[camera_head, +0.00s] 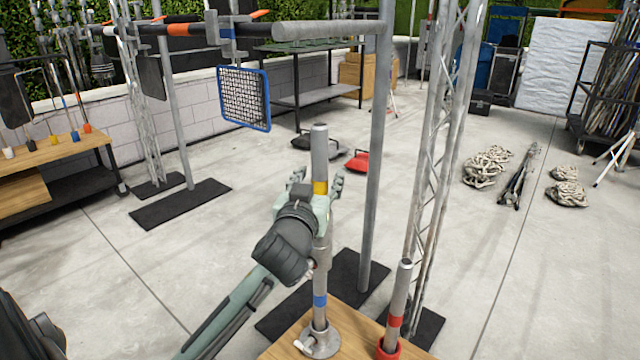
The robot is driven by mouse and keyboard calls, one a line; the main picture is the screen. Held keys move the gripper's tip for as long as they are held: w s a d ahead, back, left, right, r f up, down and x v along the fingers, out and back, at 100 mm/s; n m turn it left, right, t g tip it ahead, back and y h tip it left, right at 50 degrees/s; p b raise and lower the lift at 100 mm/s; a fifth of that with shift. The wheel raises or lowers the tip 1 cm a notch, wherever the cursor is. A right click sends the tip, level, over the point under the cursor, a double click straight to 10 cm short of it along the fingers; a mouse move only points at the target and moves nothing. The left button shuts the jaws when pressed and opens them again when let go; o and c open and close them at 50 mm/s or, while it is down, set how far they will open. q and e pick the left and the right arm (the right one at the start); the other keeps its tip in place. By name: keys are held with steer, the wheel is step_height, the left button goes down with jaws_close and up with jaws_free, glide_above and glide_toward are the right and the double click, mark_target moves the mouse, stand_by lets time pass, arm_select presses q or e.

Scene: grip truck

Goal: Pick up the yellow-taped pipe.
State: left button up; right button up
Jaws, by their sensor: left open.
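The yellow-taped pipe (319,150) stands upright, a grey tube with a yellow band near its upper part. Lower on the same upright line, a blue band shows above a round metal base (320,343) on a wooden top. I cannot tell where pipe and stand meet, because my gripper and wrist hide part of it. My left gripper (318,182) is open at the height of the yellow band, with a finger showing on each side of the pipe. Contact cannot be made out. My right gripper is not in view.
A red-taped pipe (397,300) stands in a red ring, right of the base on the wooden top (350,325). A grey frame post (375,170) and a lattice truss (440,150) rise close behind. A blue-framed mesh panel (244,98) hangs at upper left.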

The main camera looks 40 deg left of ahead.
arm_select(q)
steer(key=shift+w+a, duration=0.2)
steer(key=shift+w, duration=0.25)
jaws_close()
